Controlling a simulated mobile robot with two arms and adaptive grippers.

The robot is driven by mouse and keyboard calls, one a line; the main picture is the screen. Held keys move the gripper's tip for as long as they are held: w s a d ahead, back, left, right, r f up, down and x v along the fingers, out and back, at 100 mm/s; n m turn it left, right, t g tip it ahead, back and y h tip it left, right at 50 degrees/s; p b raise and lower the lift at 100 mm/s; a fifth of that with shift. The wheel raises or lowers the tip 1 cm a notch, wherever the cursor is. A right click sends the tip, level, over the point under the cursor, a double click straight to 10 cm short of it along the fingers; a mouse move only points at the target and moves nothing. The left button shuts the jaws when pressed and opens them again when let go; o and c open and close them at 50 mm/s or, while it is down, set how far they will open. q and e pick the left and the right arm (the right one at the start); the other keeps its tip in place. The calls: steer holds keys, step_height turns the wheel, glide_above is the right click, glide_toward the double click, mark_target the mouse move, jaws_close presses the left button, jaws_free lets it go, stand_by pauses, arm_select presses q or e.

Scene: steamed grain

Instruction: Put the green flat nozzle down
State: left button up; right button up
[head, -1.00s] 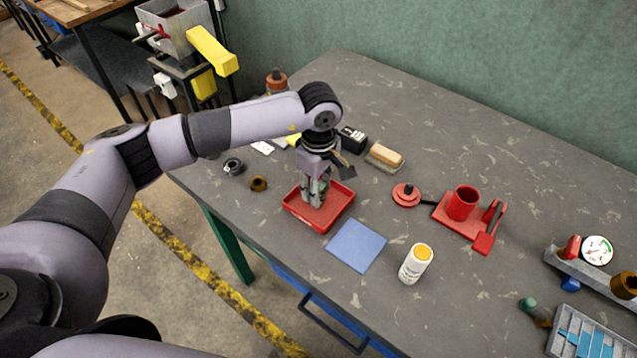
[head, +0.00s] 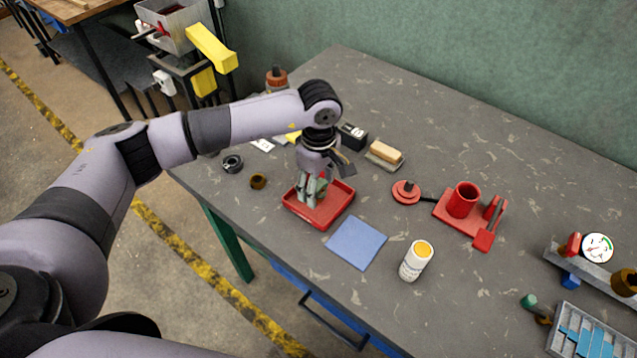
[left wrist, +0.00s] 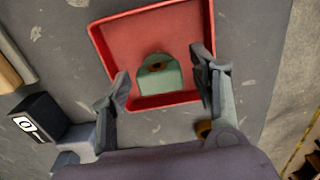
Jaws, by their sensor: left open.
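The green flat nozzle (left wrist: 158,77) rests inside the red tray (left wrist: 152,14), near the tray's wall on the gripper's side. Its top has a dark hole with a brownish rim. My left gripper (left wrist: 162,92) is open, with one finger on each side of the nozzle and visible gaps between. In the head view the left gripper (head: 312,194) points down into the red tray (head: 325,219), and its fingers largely hide the nozzle. My right gripper is not in view.
A blue cloth (head: 357,243) lies right of the tray, with a white bottle (head: 416,261) beyond it. A black box (head: 351,136) and a brush (head: 386,153) lie behind the tray. A red stand (head: 463,215) is further right. A brass ring (head: 258,181) lies left of the tray.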

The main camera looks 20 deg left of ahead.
mark_target(318, 186)
arm_select(q)
step_height(318, 186, up, 12)
steer(key=b, duration=0.3)
steer(key=shift+s, duration=0.1)
stand_by(0.5)
